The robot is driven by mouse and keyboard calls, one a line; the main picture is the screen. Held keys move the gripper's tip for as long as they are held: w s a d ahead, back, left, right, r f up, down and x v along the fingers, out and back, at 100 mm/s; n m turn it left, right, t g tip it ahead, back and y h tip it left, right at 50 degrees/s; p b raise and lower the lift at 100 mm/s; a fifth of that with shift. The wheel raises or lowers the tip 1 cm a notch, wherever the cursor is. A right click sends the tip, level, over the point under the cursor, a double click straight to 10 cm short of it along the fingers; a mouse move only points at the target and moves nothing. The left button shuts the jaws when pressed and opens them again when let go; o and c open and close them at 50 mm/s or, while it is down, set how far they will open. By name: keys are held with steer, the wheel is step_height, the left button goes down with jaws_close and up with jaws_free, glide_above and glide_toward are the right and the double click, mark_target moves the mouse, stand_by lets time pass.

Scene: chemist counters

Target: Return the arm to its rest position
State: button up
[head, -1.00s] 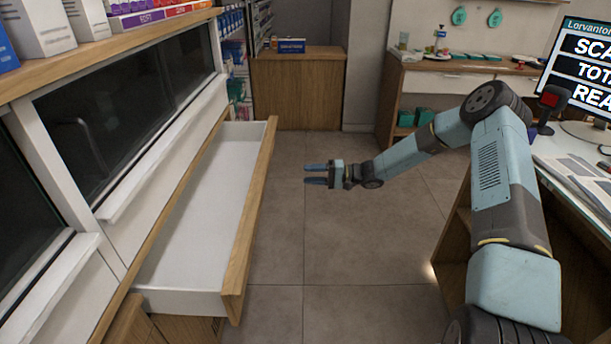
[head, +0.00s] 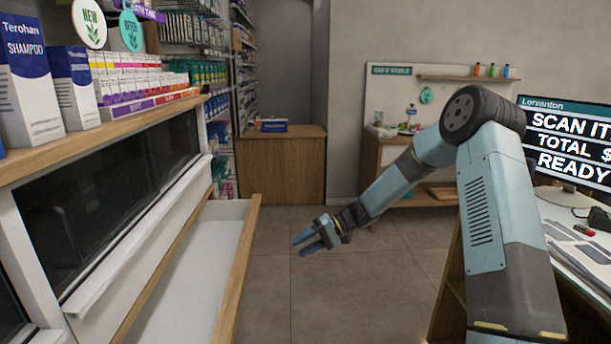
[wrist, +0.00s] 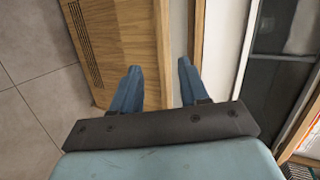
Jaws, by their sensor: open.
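My gripper (head: 308,242) is open and empty in the head view, with its blue fingers pointing left over the aisle floor. My arm is bent, with its elbow raised at the right and its forearm sloping down to the left. In the wrist view my gripper (wrist: 158,88) shows two blue fingers spread apart with nothing between them. A wooden front (wrist: 125,45) shows beyond the fingers there.
An open, empty white drawer (head: 185,285) with a wooden front juts out at the left, apart from my gripper. Boxes stand on the shelf (head: 105,140) above it. A counter with a screen (head: 575,150) is at the right. The tiled floor (head: 320,300) between is clear.

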steer(key=s+d+r+m+t+h, duration=0.1)
steer(key=s+d+r+t+h, duration=0.3)
steer(key=s+d+r, duration=0.7)
steer(key=s+d+r+t+h, duration=0.2)
steer(key=s+d+r+h, duration=0.45)
steer(key=s+r, duration=0.65)
steer(key=s+d+r+m+t+h, duration=0.2)
steer(key=s+d, duration=0.4)
steer(key=s, duration=0.5)
steer(key=shift+s+d+t, duration=0.25)
steer(key=shift+s+t, duration=0.05)
steer(key=shift+t, duration=0.2)
steer(key=shift+a, duration=0.1)
